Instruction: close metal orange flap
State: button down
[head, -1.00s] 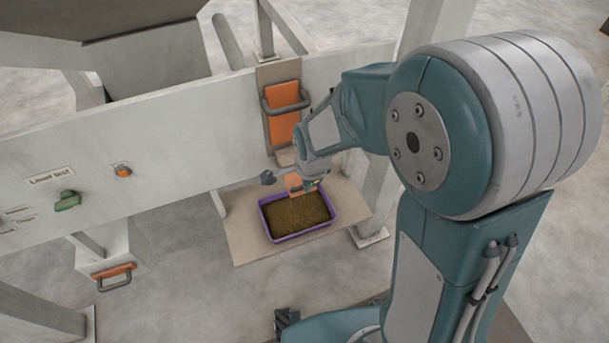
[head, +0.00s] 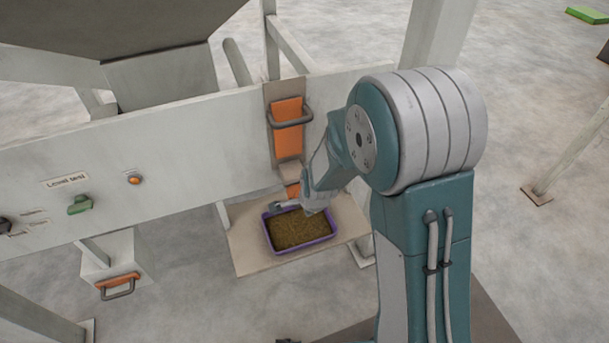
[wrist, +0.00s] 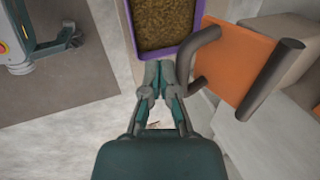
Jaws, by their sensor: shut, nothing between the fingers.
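The orange metal flap (head: 288,128) with a grey bar handle (head: 291,119) sits on the front of the white panel in the head view. In the wrist view the orange flap (wrist: 240,62) and its dark handle (wrist: 272,78) are at the right. My gripper (wrist: 160,66) is shut and empty, just left of the handle's near end. I cannot tell whether they touch. In the head view my gripper (head: 279,205) is low in front of the panel, below the flap, partly hidden by my arm.
A purple tray (head: 305,250) of brown pellets stands on a platform (head: 250,258) under the flap. The panel (head: 190,165) carries a green knob (head: 80,204) and an orange button (head: 134,179). A second orange handled flap (head: 117,283) is at lower left.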

jog(key=shift+w+a+f, duration=0.1)
jog(key=shift+w+f, duration=0.25)
jog(key=shift+f, duration=0.25)
dwell(0.6)
